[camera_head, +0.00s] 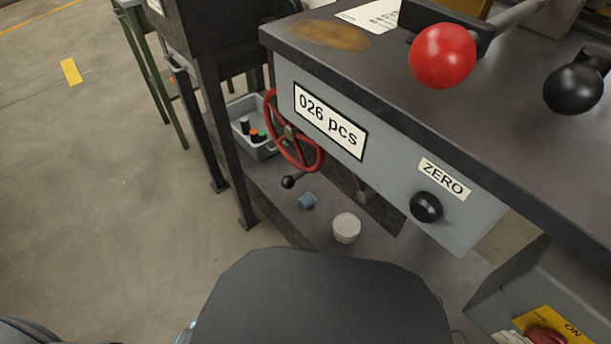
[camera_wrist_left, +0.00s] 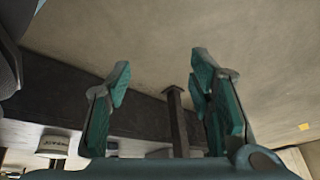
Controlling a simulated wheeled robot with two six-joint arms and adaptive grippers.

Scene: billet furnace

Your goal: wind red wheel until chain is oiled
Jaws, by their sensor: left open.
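The red wheel (camera_head: 318,156) is mounted under the bench's grey front panel. Its black crank knob (camera_head: 288,182) is at the lower left of the rim. The panel hides part of the wheel. No chain can be made out. My left gripper (camera_wrist_left: 162,74) is open and empty in the left wrist view, with teal-padded fingers spread apart. A dark post with a foot plate (camera_wrist_left: 177,112) shows beyond and between the fingers. The wheel does not show in that view. In the head view, the fingers of neither gripper can be made out.
The panel bears a "026 pcs" label (camera_head: 330,121) and a black ZERO knob (camera_head: 426,207). A red ball handle (camera_head: 442,56) and a black one (camera_head: 573,89) stand above the bench. A grey bin (camera_head: 262,151), blue object (camera_head: 307,201) and pale tin (camera_head: 346,228) sit below. Floor at left is clear.

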